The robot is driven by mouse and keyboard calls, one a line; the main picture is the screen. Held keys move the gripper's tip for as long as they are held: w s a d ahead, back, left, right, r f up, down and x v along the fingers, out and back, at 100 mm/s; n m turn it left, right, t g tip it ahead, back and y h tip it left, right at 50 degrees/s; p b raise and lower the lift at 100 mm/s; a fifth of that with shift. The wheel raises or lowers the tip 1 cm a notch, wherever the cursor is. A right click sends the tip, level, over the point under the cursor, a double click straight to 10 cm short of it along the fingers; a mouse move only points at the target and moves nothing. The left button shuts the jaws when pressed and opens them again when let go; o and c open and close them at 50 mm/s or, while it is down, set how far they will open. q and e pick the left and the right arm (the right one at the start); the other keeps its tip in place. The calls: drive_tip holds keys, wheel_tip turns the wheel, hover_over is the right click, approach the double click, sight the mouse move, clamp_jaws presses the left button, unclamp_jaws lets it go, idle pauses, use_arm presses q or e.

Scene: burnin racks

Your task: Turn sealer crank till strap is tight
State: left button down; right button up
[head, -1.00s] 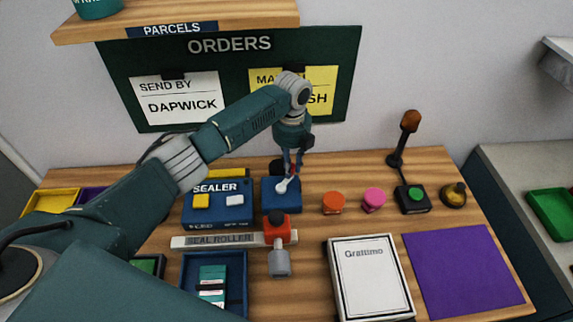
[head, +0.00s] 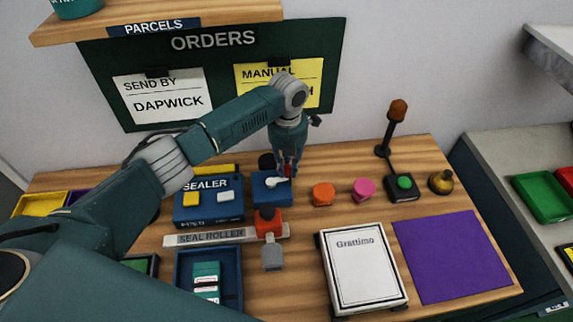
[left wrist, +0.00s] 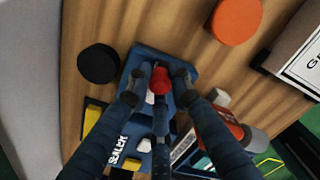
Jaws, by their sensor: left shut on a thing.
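The blue sealer (head: 208,208) with a yellow and a white button stands at the middle left of the table. On its right is a blue crank box (head: 265,197), with a white crank arm (head: 277,183) on top pointing right. My left gripper (head: 289,176) points down over this box, fingers around the crank's red knob. In the left wrist view the red knob (left wrist: 160,81) sits between the fingertips of my left gripper (left wrist: 158,93). The fingers are shut on it. The strap cannot be made out. My right gripper is not in view.
A red and grey seal roller (head: 269,227) lies in front of the crank box. An orange button (head: 323,194) and a pink one (head: 363,190) stand to its right. A white Grattimo box (head: 360,268) and a purple mat (head: 452,255) are in front.

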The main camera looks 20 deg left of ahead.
use_arm(q)
drive_tip(key=shift+d+r, duration=0.1)
idle(0.4)
drive_tip(key=c, duration=1.5)
unclamp_jaws()
drive_tip(key=shift+s, duration=0.1)
drive_tip(key=shift+c, duration=0.2)
wheel_tip(320, 180, up, 12)
